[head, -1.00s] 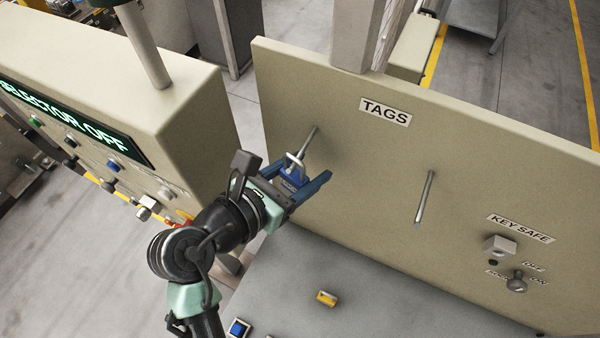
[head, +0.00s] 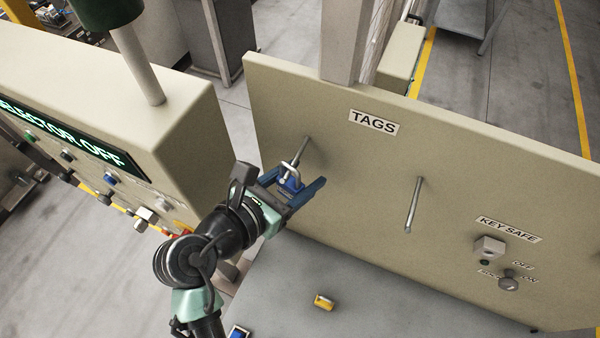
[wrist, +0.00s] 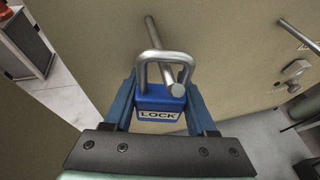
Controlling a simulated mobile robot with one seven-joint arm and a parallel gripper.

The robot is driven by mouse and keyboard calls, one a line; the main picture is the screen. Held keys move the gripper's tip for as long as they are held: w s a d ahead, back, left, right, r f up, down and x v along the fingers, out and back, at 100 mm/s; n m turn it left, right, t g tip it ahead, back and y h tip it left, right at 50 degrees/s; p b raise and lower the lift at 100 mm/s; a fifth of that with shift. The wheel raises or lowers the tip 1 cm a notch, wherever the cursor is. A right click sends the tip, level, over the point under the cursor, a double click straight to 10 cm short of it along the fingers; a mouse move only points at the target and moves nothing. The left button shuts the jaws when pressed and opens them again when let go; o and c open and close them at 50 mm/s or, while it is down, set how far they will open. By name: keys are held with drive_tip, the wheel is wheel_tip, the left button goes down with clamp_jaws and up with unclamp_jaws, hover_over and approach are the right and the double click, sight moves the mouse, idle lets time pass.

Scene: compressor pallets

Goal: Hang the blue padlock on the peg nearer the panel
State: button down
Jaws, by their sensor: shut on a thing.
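My gripper (head: 300,188) is shut on the blue padlock (head: 291,184), with one finger on each side of its body. The padlock is upright, its silver shackle on top and its LOCK label facing the wrist camera (wrist: 158,108). The peg nearer the panel (head: 301,150) sticks out of the tag board below the TAGS sign. The shackle appears to be around the peg. I cannot tell whether they touch.
The selector panel (head: 190,120) stands close on the left of my arm. A second, bare peg (head: 413,205) is further right on the tag board (head: 350,200). A yellow padlock (head: 323,301) and another blue object (head: 238,332) lie on the grey surface below.

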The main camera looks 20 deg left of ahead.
drive_tip(key=shift+c, duration=0.6)
unclamp_jaws()
drive_tip(key=b+v, duration=0.2)
drive_tip(key=v, duration=1.1)
drive_tip(key=shift+f, duration=0.1)
